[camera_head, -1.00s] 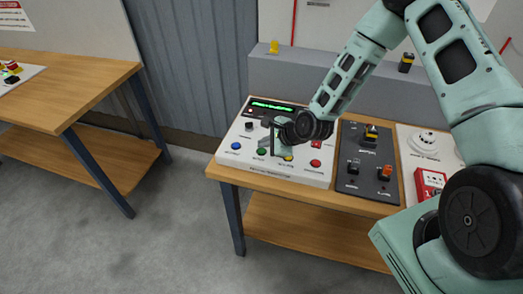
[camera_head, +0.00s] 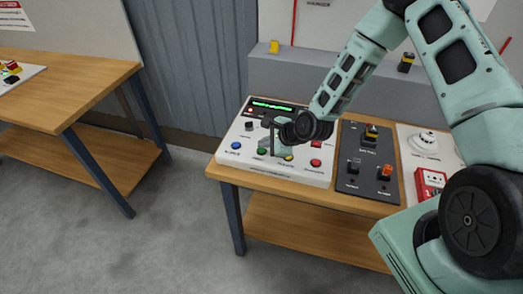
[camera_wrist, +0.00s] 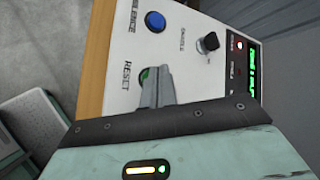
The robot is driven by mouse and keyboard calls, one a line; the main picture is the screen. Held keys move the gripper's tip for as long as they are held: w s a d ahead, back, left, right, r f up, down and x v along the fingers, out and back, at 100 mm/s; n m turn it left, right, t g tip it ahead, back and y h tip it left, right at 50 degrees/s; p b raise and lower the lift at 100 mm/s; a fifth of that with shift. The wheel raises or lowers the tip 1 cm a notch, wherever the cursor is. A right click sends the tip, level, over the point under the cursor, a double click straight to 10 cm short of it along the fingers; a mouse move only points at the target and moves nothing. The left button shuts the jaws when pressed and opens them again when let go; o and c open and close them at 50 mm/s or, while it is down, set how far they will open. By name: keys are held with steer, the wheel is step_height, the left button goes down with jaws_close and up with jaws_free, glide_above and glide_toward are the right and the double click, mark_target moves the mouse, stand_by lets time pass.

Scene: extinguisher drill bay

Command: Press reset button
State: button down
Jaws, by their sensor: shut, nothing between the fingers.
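The reset button is a small green button (camera_wrist: 144,75) beside the printed word RESET on a white control panel (camera_head: 228,158). In the wrist view my closed fingers (camera_wrist: 156,84) cover much of the button, and only its upper-left edge shows. In the head view the green button (camera_head: 261,152) shows just left of my gripper (camera_head: 272,150), whose fingers point down at the panel. My gripper is shut and empty. I cannot tell whether the fingertips touch the button.
A blue button (camera_wrist: 155,21), a black knob (camera_wrist: 208,43) and a lit green display (camera_head: 272,104) share the panel. A red button (camera_head: 315,163) and a yellow button (camera_head: 288,157) sit to the right. A dark switch panel (camera_head: 350,170) stands beside it on the wooden table.

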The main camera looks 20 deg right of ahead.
mark_target(265, 151)
steer(key=shift+f, duration=0.3)
steer(key=shift+f+b, duration=0.45)
steer(key=shift+b, duration=0.1)
stand_by(0.5)
steer(key=shift+r, duration=0.1)
steer(key=shift+r+p, duration=0.65)
steer(key=shift+r, duration=0.1)
steer(key=shift+r, duration=0.15)
step_height(265, 151, up, 5)
steer(key=p, duration=0.3)
steer(key=shift+p, duration=0.4)
stand_by(0.5)
